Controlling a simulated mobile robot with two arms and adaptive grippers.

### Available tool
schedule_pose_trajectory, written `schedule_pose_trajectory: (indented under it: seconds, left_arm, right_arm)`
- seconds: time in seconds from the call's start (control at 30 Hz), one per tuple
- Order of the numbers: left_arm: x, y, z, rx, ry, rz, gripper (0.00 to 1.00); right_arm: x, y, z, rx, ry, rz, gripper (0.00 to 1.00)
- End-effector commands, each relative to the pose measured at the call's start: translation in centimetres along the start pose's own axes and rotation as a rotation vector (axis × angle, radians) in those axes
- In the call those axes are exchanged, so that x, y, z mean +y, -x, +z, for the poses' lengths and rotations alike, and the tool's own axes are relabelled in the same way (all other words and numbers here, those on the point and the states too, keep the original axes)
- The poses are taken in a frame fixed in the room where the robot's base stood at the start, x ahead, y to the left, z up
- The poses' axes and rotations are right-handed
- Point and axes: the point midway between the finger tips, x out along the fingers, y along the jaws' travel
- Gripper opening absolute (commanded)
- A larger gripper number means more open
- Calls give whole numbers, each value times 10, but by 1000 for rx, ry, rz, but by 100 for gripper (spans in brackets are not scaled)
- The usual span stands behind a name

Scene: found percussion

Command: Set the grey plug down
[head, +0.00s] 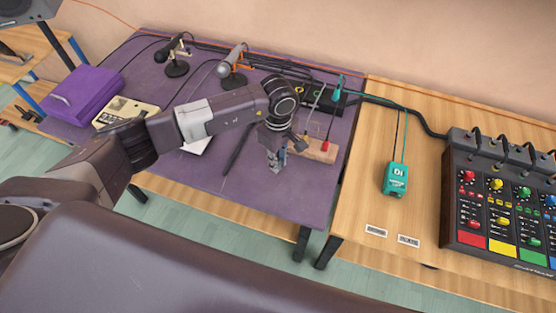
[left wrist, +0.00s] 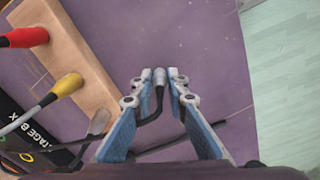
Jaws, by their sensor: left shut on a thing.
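My left gripper (head: 276,163) is over the purple table (head: 215,170), in front of the wooden block (head: 318,151). In the left wrist view its fingers (left wrist: 157,87) are closed around a dark grey plug (left wrist: 159,77), whose cable curves back between the blue pads. The plug points away from the wrist, over bare purple tabletop. The gripper hides the plug in the head view, and I cannot tell whether it touches the table. The wooden block (left wrist: 72,58) is beside the gripper with a red plug (left wrist: 25,37) and a yellow plug (left wrist: 68,84). My right gripper is not in view.
A black stage box (left wrist: 20,125) and cables lie behind the block. Two microphones (head: 231,66) stand farther back. A teal DI box (head: 396,180) and a mixer (head: 500,200) are on the wooden table at right. Purple tabletop before the block is clear.

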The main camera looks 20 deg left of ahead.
Motion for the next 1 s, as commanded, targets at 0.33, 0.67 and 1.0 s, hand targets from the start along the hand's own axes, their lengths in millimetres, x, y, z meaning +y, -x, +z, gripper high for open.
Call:
schedule_pose_trajectory:
  seconds: [0.33,0.67,1.0]
  left_arm:
    - [0,-2,0,0,0,0,31]
    - [1,4,0,0,0,2,31]
    - [1,71,-1,2,-3,5,31]
  right_arm:
    - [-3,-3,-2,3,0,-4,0]
    - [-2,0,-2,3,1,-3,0]
    - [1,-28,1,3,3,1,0]
